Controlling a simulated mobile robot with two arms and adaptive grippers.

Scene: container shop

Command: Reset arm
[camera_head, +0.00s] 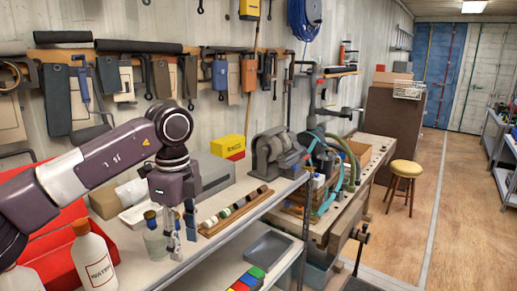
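My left arm (110,155) comes in from the left edge and bends at a dark joint. My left gripper (180,220) hangs pointing down over the workbench (215,245). Its fingers are small and partly overlap the bottles behind or beside them. I cannot tell whether they are open or touch anything. A small clear bottle (154,240) stands just left of the fingers. A wooden rack (235,213) with several small items lies to their right. My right gripper is not in view.
A white water bottle (95,258) and a red bin (45,250) are at the lower left. A yellow box (228,146) and a grey machine (275,152) stand farther back. A stool (403,178) stands on the floor, which is open at the right.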

